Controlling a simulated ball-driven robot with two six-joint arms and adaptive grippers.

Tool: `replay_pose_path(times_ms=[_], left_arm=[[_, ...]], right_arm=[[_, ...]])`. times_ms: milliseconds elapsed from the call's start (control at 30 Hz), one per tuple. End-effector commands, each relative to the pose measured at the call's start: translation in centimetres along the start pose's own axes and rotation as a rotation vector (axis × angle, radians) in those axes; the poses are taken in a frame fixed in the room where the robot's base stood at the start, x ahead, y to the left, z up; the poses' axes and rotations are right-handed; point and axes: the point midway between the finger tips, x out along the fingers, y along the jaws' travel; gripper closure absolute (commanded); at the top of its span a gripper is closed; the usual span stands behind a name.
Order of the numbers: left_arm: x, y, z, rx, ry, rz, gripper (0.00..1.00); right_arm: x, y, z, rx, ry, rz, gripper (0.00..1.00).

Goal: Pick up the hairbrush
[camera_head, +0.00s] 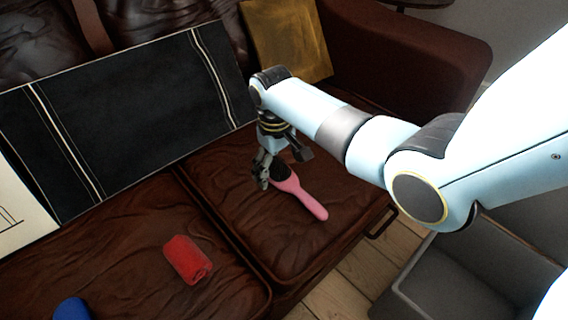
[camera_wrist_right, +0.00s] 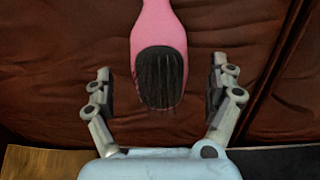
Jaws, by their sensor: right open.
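The pink hairbrush (camera_head: 309,199) with black bristles lies on the right seat cushion of the brown leather sofa, bristles up, its handle pointing toward the front edge. My right gripper (camera_head: 268,172) is over the bristle end and partly hides it. In the right wrist view the brush head (camera_wrist_right: 160,78) sits between the two spread fingers of my right gripper (camera_wrist_right: 162,85), with a gap on each side. The gripper is open and empty. My left gripper is not in view.
A red cylindrical object (camera_head: 187,259) lies on the left cushion (camera_head: 120,245), with a blue object (camera_head: 72,310) at the bottom edge. A black striped panel (camera_head: 130,110) and a gold panel (camera_head: 287,40) lean on the backrest. A grey bin (camera_head: 450,275) stands at lower right.

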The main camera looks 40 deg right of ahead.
Motion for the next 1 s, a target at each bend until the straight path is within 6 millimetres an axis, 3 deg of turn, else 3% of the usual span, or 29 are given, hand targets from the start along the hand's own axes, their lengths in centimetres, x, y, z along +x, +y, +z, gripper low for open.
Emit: replay_pose_path(times_ms=[100, 333, 800, 1000], left_arm=[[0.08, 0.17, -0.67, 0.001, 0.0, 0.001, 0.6], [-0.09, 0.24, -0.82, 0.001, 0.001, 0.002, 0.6], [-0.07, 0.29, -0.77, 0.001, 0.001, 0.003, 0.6], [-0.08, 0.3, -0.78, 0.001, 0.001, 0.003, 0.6]], right_arm=[[0.98, 0.01, -0.01, 0.0, 0.0, 0.0, 0.1], [0.83, 0.03, -0.09, 0.0, 0.003, 0.0, 0.1], [0.85, 0.02, -0.06, 0.0, 0.002, 0.0, 0.71], [0.83, 0.02, -0.06, 0.0, 0.002, 0.0, 0.71]])
